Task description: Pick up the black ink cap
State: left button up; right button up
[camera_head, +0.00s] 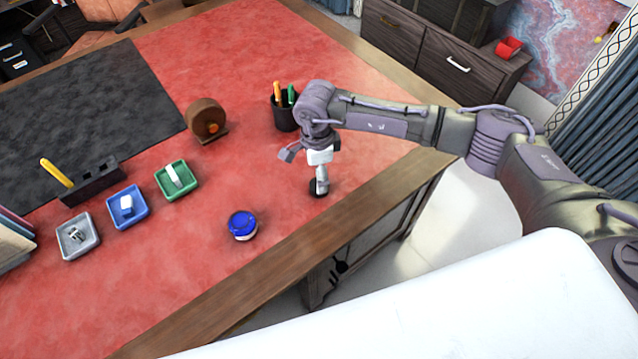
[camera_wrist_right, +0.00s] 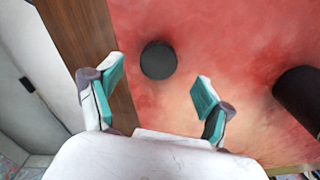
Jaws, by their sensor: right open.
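The black ink cap (camera_wrist_right: 158,60) is a small dark round piece on the red desk top. In the right wrist view it lies ahead of the two fingers, between their lines and nearer the left finger. In the head view the cap (camera_head: 317,190) shows partly below my right gripper (camera_head: 320,187), which hides some of it. My right gripper is open with teal finger pads in the right wrist view (camera_wrist_right: 163,85), pointing down at the cap, with nothing between its fingers. My left gripper is not in view.
A blue-topped round jar (camera_head: 242,225) stands left of the cap. A black pen cup (camera_head: 284,112) stands behind it. Green (camera_head: 192,186), blue (camera_head: 112,222) and grey (camera_head: 64,249) trays lie left. The wooden desk edge (camera_head: 290,262) is close to the cap.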

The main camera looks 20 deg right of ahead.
jog(key=shift+d+f+p, duration=0.1)
jog(key=shift+f+p, duration=0.65)
jog(key=shift+f, duration=1.65)
jog(key=c, duration=0.9)
